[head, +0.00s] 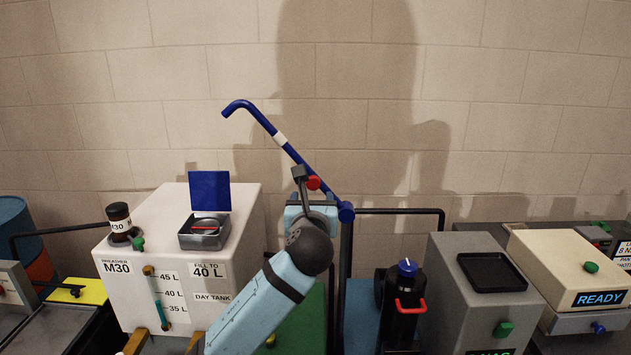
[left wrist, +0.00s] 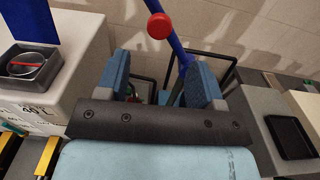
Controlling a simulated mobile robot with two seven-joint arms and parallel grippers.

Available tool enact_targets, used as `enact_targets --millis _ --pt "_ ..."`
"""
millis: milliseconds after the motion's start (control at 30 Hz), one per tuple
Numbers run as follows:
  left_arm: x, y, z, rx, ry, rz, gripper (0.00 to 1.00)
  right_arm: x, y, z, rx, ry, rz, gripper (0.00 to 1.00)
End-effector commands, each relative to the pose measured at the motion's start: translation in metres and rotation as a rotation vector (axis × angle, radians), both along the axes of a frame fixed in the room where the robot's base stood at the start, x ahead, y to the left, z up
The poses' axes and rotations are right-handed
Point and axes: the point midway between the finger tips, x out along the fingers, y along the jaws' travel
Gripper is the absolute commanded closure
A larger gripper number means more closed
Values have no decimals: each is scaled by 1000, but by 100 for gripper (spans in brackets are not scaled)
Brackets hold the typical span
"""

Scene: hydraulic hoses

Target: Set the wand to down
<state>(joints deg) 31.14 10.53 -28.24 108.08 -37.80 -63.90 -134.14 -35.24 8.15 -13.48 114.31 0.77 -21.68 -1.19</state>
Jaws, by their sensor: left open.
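The wand (head: 262,121) is a blue tube with a hooked end and a white band. It slants up and left from a blue joint (head: 346,212) atop a dark upright post. A red knob (head: 313,183) shows beside the wand's lower part. My left gripper (head: 311,206) is just below the knob, partly hidden by its own wrist. In the left wrist view, its blue fingers (left wrist: 157,72) are apart with nothing gripped. The red knob (left wrist: 158,26) and blue tube (left wrist: 182,45) show beyond the fingertips; contact cannot be told. My right gripper is not in view.
A white tank (head: 125,290) with an open blue-lidded filler (head: 205,236) stands left. A black bottle (head: 118,222) sits on it. A dark pump with a blue cap (head: 408,268) and a grey cabinet (head: 455,290) stand right. A block wall is behind.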

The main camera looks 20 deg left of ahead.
Motion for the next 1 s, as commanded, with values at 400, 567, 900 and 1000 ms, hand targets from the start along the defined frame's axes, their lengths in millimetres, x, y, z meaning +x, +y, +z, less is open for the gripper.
enact_targets --millis 400,567,900,1000 --pt "81 23 1 -4 2 -1 39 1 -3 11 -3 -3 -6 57" --pt "97 28 0 -3 1 -1 39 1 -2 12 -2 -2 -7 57" --pt "103 29 0 -3 0 -2 39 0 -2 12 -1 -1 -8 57" --pt "103 29 0 -3 0 -2 53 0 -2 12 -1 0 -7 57"
